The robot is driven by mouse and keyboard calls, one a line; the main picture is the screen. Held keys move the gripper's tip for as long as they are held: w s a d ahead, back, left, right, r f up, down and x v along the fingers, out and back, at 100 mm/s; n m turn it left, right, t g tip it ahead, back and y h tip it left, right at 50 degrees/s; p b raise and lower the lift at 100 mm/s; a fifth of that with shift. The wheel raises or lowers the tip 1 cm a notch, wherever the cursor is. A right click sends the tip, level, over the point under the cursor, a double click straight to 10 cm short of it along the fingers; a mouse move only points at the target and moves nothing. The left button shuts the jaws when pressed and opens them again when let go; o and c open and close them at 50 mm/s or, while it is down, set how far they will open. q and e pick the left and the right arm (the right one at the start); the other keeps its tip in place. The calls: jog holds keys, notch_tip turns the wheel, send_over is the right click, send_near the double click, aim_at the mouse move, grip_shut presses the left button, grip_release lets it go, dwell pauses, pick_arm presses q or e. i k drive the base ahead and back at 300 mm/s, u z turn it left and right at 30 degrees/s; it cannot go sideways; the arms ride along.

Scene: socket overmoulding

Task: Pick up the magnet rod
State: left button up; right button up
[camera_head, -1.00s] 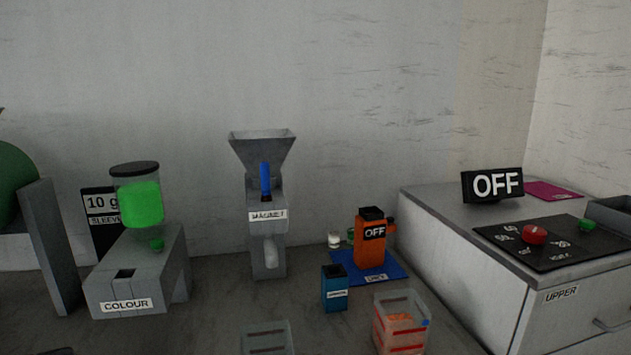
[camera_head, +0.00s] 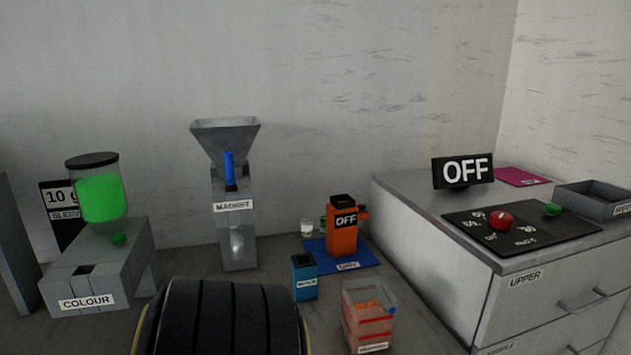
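The blue magnet rod (camera_head: 229,168) stands upright in the grey holder labelled MAGNET (camera_head: 236,235), in front of the grey hopper (camera_head: 225,138). Only its upper part shows; its lower end is hidden in the holder. Neither gripper's fingers can be made out in this view.
The COLOUR dispenser (camera_head: 100,275) with its green jar stands left. A blue box (camera_head: 304,277), an orange OFF unit (camera_head: 342,228) on a blue mat (camera_head: 368,257) and a clear bin (camera_head: 366,318) stand right of the holder. A drawer cabinet (camera_head: 510,300) bounds the right.

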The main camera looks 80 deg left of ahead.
aim_at(229, 163)
jog(key=z, duration=0.1)
jog(key=i, duration=0.7)
jog(key=u, duration=2.05)
